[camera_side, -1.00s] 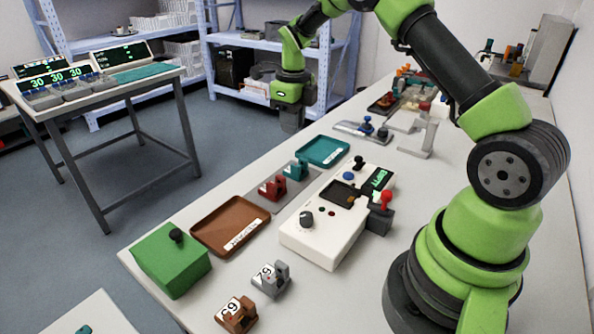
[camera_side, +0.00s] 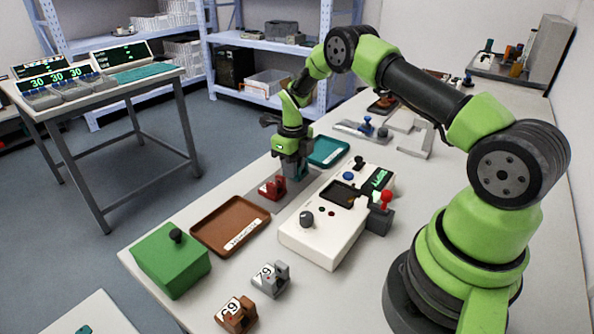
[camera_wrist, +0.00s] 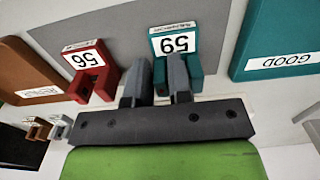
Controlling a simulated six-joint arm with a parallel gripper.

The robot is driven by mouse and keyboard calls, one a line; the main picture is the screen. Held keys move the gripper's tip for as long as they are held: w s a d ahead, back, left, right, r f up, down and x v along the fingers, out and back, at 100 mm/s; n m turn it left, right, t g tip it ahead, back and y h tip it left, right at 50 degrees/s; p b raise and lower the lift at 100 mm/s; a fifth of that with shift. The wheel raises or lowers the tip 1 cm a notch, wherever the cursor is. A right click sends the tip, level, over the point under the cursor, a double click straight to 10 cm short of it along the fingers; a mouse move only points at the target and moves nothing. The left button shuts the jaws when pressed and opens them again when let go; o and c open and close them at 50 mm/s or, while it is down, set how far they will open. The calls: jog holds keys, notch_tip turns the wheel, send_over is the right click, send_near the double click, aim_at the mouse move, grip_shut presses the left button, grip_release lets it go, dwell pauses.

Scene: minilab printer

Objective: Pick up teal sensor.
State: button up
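The teal sensor (camera_wrist: 176,42), labelled 59, stands upright on a grey mat in the wrist view. My gripper (camera_wrist: 160,62) points at it with two dark fingers spread apart. One finger is at the sensor's left edge and the other overlaps its front. I cannot tell whether either finger touches it. In the side view my gripper (camera_side: 294,172) is low over the mat, and its fingers hide most or all of the teal sensor.
A red sensor (camera_side: 272,187) labelled 56 stands close to the left on the grey mat (camera_wrist: 110,28). A brown tray (camera_side: 205,226), a teal GOOD tray (camera_side: 328,151) and a white tester box (camera_side: 322,247) surround it. A green box (camera_side: 172,262) stands at the near left.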

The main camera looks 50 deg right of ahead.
grip_shut()
notch_tip(320, 180, up, 10)
dwell(0.6)
